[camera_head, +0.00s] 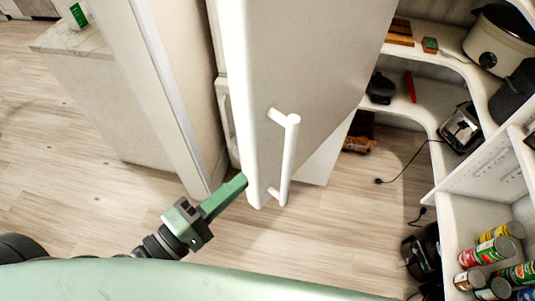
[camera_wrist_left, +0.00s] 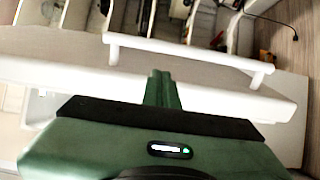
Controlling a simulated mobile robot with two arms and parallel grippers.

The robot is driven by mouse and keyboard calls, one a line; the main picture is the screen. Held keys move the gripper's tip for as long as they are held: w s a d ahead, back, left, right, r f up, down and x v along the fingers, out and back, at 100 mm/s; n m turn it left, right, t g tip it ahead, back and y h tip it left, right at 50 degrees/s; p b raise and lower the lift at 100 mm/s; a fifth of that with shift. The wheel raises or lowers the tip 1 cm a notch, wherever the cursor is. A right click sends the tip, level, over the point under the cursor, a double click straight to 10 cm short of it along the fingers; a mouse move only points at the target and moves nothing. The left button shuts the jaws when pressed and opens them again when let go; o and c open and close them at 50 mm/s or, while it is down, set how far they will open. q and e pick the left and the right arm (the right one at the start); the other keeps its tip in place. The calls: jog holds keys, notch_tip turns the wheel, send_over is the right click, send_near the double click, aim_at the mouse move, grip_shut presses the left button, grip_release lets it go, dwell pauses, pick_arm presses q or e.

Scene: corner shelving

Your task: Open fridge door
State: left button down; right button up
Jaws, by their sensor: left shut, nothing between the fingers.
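The fridge door (camera_head: 310,60) is pale grey-white and stands swung open, its narrow edge towards me. Its white bar handle (camera_head: 289,160) is on the right face; it also shows in the left wrist view (camera_wrist_left: 190,50). My left gripper (camera_head: 240,183) is shut and empty, with its tips at the lower part of the door's near edge, on the side away from the handle. In the left wrist view the closed fingers (camera_wrist_left: 160,78) overlap the door edge; I cannot tell whether they touch it. My right gripper is not in view.
Behind the door is the fridge front with another handle (camera_head: 226,112). Corner shelves at right hold a slow cooker (camera_head: 497,42), a toaster (camera_head: 461,128) and several cans (camera_head: 487,250). A counter (camera_head: 85,90) stands at left. Wood floor (camera_head: 60,165) is clear at left.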

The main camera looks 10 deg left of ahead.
pick_arm(q)
jog(key=shift+p+x, duration=3.2)
jog(key=shift+x, duration=1.45)
jog(key=shift+s, duration=0.1)
